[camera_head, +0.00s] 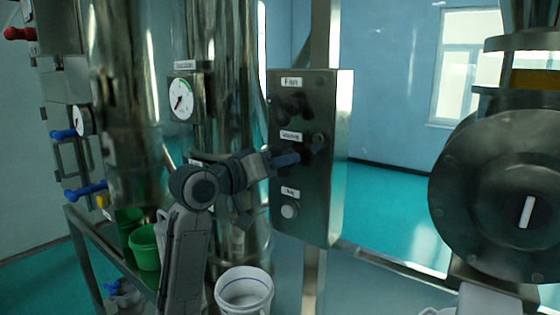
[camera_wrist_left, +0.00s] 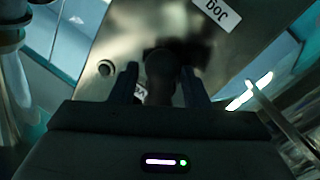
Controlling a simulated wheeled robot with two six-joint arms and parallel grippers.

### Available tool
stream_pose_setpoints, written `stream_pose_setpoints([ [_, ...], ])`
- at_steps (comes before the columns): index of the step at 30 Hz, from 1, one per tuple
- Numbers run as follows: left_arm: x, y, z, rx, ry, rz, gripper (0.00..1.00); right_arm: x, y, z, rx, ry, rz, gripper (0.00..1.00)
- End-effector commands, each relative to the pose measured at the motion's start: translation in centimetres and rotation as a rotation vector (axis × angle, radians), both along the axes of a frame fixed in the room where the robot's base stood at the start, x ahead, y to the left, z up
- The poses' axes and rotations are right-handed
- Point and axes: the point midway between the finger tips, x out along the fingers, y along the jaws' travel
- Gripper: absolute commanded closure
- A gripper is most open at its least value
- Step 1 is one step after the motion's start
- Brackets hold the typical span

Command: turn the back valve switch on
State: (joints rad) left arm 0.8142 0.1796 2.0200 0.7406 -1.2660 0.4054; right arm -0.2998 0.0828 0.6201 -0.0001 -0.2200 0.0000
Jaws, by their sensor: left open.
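A grey metal control panel (camera_head: 335,110) stands at the centre of the head view, with rows of labels and controls. My left gripper (camera_head: 303,156) is at its middle row, below the second label (camera_head: 291,134), and covers part of the control there. In the left wrist view a dark round switch (camera_wrist_left: 162,64) sits between the two open fingers of my left gripper (camera_wrist_left: 159,82). I cannot tell whether the fingers touch it. A label starting with V (camera_wrist_left: 139,91) shows partly behind the fingers, and a "Jog" label (camera_wrist_left: 222,12) appears upside down. My right gripper is out of view.
Left of the panel are a steel column with a dial gauge (camera_head: 181,98), blue handles (camera_head: 86,190) and green buckets (camera_head: 146,247). A white bucket (camera_head: 244,290) stands below. A large round steel flange (camera_head: 465,190) is at the right.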

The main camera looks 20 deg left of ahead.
Motion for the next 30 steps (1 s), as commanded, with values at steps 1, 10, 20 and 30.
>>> stream_pose_setpoints([
  [1,0.01,0.00,-0.03,0.000,0.000,0.000,0.58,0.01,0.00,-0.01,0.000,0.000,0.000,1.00],
  [10,-0.02,0.03,-0.01,0.000,0.000,0.000,0.89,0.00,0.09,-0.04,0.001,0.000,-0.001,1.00],
  [20,-0.02,0.04,0.04,0.017,-0.007,0.000,1.00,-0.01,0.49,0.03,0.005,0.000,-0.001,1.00],
  [30,0.04,0.09,0.15,0.188,-0.069,0.001,1.00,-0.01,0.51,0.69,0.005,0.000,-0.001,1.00],
])
